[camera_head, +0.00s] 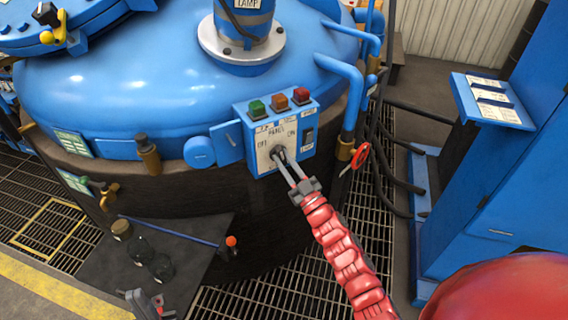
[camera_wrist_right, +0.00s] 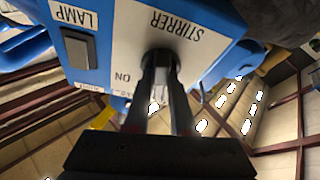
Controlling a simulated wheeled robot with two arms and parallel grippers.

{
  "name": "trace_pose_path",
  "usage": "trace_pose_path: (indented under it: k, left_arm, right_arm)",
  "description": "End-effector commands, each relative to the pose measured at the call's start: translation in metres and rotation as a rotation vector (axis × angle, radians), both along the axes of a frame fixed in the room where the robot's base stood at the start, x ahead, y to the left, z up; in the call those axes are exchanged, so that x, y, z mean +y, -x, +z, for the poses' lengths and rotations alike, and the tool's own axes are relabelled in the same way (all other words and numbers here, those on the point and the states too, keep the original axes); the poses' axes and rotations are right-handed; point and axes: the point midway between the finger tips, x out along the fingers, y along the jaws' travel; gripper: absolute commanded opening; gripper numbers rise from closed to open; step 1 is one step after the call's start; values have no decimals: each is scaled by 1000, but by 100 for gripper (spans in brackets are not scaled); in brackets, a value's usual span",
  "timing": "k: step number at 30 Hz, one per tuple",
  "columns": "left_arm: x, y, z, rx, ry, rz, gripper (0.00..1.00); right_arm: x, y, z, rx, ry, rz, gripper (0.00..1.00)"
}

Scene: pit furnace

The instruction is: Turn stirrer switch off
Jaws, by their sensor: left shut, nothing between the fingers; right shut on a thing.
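The blue control box (camera_head: 239,108) is mounted on the side of the blue vessel. Its white plate has OFF on the left and ON on the right, and the stirrer switch (camera_head: 276,151) sits between them. My right gripper (camera_head: 281,158) is shut on the switch knob. The wrist view shows the gripper's fingers (camera_wrist_right: 160,75) on the knob under the STIRRER label, with ON beside them. The fingers cover the knob, so I cannot tell which way it points. My left gripper (camera_head: 146,302) is shut and empty at the lower left edge.
A dark shelf (camera_head: 190,262) with jars and a blue rod is below left. Grating floor lies below.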

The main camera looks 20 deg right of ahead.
Motion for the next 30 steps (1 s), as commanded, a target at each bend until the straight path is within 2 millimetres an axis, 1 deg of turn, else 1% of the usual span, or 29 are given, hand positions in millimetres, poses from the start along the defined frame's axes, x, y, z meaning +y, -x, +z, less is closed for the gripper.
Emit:
trace_pose_path:
  k: [6,15,22,30]
  left_arm:
    - [0,0,-7,0,0,0,0]
    - [0,0,-11,0,0,0,0]
    - [0,0,-12,0,0,0,0]
    - [0,0,-13,0,0,0,0]
  right_arm:
    - [0,0,0,-44,198,2,0]
    - [0,0,0,-88,410,1,0]
    - [-1,0,1,-106,503,-1,0]
    - [-1,0,1,-114,540,0,0]
